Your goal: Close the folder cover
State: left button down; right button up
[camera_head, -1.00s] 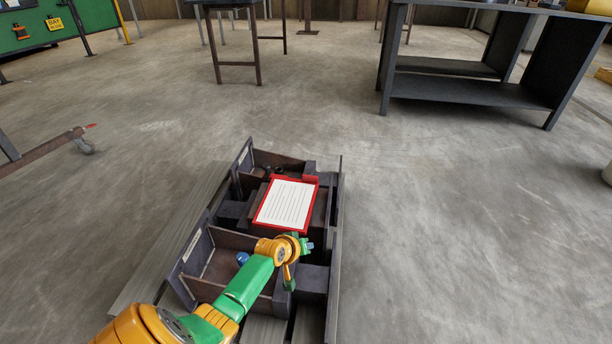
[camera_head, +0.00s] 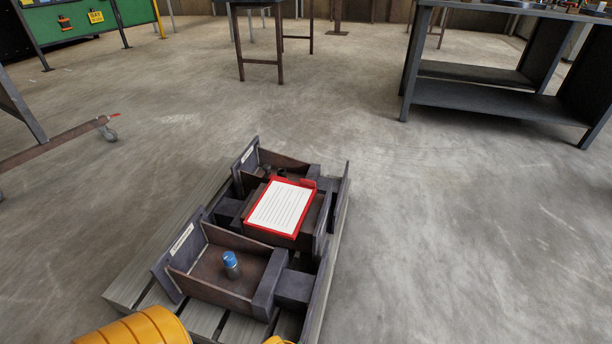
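A red folder (camera_head: 281,207) lies open-faced on a dark brown block in the far part of the steel frame. Its white lined sheet faces up, and a small red tab shows at its top right corner. I cannot make out a separate cover. Part of my yellow arm shows at the bottom left edge, and another bit of yellow shows at the bottom middle. Neither gripper is in view.
The dark steel frame (camera_head: 262,295) has upright plates and compartments and sits on a slatted wooden pallet (camera_head: 123,290). A blue-capped can (camera_head: 231,264) stands in the near compartment. A dark workbench (camera_head: 490,98) stands at the back right. The concrete floor to the right is clear.

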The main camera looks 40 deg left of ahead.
aim_at(282, 201)
jog(key=i+l+u, duration=0.95)
jog(key=i+l, duration=0.1)
